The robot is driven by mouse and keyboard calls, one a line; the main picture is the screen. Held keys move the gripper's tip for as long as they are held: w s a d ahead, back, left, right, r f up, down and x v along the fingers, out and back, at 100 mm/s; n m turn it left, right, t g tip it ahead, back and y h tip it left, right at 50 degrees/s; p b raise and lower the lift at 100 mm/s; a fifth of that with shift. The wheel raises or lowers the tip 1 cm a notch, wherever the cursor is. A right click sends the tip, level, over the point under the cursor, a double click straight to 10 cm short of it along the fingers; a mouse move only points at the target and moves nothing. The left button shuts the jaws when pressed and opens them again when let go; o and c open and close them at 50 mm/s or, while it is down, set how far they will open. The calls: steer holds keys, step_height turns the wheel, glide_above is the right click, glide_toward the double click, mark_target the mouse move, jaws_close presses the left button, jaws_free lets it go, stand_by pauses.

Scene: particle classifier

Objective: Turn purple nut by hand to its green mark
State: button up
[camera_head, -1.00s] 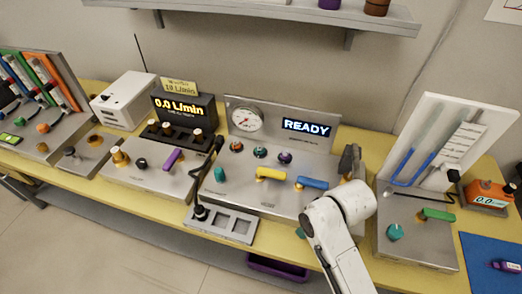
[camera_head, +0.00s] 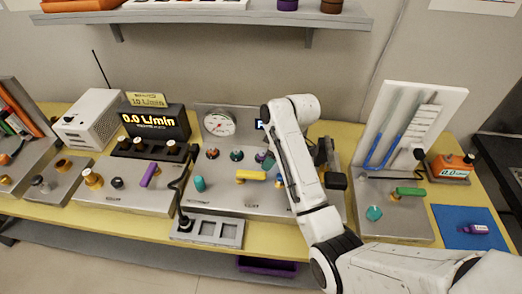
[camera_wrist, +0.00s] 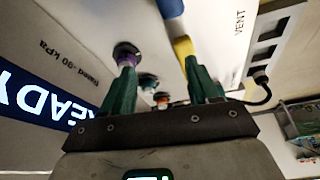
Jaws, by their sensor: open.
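The purple nut (camera_wrist: 128,52) shows in the wrist view just beyond the tip of the left-hand green finger. I cannot tell whether that finger touches it. In the head view the purple nut (camera_head: 261,156) is small and partly covered, at the right end of a row of three nuts. My gripper (camera_wrist: 158,62) is open, with its two green fingers apart and nothing clearly held. The right-hand finger lies near a yellow lever (camera_wrist: 183,46). A green mark on the nut cannot be made out.
A teal nut (camera_wrist: 148,82) and an orange-red nut (camera_wrist: 161,98) stand beside the purple one. A blue lever (camera_wrist: 170,8) is close by. The lit READY display (camera_wrist: 40,100) is at left. A pressure gauge (camera_head: 219,123) stands on the panel behind the nuts.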

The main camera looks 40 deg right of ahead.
steer(key=n+y, duration=0.1)
steer(key=n, duration=0.1)
glide_toward(262, 152)
steer(key=p+x, duration=0.1)
steer(key=x, duration=0.8)
steer(key=shift+c, duration=0.3)
steer(key=c, duration=1)
steer(key=shift+o, duration=0.2)
